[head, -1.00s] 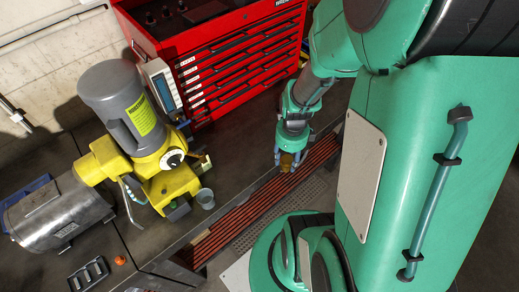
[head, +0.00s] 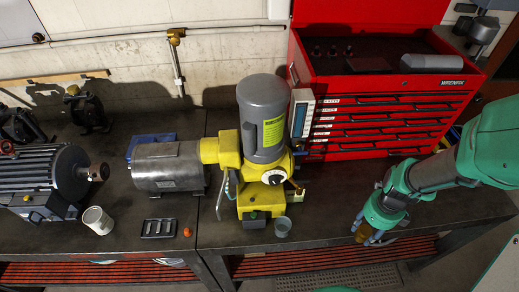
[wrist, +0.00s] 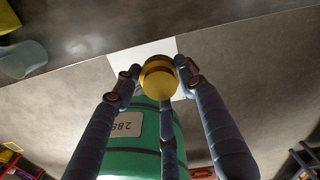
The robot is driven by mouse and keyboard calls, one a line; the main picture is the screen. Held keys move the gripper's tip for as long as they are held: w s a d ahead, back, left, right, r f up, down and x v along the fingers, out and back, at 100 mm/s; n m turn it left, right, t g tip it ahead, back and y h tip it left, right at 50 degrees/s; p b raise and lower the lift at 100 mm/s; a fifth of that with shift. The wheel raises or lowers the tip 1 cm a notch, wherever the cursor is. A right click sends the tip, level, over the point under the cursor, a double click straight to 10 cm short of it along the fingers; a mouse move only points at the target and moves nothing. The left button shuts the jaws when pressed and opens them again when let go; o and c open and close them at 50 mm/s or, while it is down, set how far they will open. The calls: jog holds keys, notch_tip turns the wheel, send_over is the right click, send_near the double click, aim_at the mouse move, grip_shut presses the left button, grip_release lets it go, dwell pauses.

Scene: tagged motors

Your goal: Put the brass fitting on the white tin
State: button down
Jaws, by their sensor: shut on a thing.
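The brass fitting (wrist: 158,82) is a short round golden piece held between the fingertips of my gripper (wrist: 160,72) in the wrist view. In the head view my gripper (head: 370,236) is at the right, by the bench's front edge, with the fitting (head: 361,235) small at its tips. The fingers are shut on the fitting. The white tin (head: 97,220) stands upright on the bench at the left, beside the grey finned motor, far to the left of my gripper. The tin does not show in the wrist view.
A steel motor (head: 170,167) lies behind. A red tool chest (head: 385,105) is at the back right.

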jog(key=w+a+r+n+p, duration=0.1)
jog(key=a+r+n+p, duration=0.35)
jog(key=a, duration=0.85)
jog(key=w+a+r+n+p, duration=0.1)
jog(key=a+r+n+p, duration=0.3)
jog(key=a, duration=0.8)
jog(key=w+a+n+p, duration=0.1)
jog(key=a+n, duration=0.9)
jog(key=a, duration=4.5)
jog(key=shift+w+r, duration=0.15)
jog(key=shift+w, duration=0.95)
jog(key=shift+a, duration=0.1)
jog(key=w+a+p, duration=0.1)
jog(key=w+a, duration=0.1)
jog(key=a, duration=0.2)
jog(key=w+a+f+p, duration=0.1)
jog(key=w+a, duration=0.2)
jog(key=a, duration=0.1)
jog(key=w+a, duration=0.3)
jog(key=a, duration=0.2)
jog(key=shift+f+p, duration=0.2)
jog(key=shift+p, duration=0.2)
jog(key=shift+a, duration=0.1)
